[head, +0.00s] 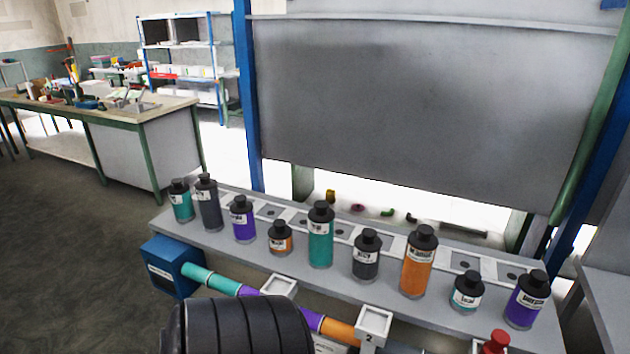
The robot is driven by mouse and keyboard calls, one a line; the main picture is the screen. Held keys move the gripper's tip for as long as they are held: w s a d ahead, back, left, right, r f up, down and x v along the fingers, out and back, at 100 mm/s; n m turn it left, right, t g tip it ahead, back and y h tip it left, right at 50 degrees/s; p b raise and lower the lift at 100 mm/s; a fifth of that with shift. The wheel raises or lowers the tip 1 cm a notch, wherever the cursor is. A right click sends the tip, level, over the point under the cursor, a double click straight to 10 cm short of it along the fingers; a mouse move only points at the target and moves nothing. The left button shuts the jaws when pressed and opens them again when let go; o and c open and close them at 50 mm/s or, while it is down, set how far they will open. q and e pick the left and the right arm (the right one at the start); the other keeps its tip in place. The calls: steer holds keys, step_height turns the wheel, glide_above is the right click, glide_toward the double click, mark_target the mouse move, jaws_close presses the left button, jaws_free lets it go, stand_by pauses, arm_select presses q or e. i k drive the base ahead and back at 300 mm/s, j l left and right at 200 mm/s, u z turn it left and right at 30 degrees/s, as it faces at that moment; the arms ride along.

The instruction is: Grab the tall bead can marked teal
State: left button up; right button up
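The tall teal can (320,240) stands upright near the middle of a row of cans on the grey shelf, with a black cap and a white label whose text I cannot read clearly. A shorter teal can (182,205) stands at the left end of the row. A small, squat can with a teal band and a label reading teal (466,297) stands towards the right end. Neither of my grippers is in view.
A large grey panel (420,110) rises behind. Coloured tubing (220,283) runs below the shelf.

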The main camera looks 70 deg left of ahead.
mark_target(321, 219)
steer(key=u, duration=2.2)
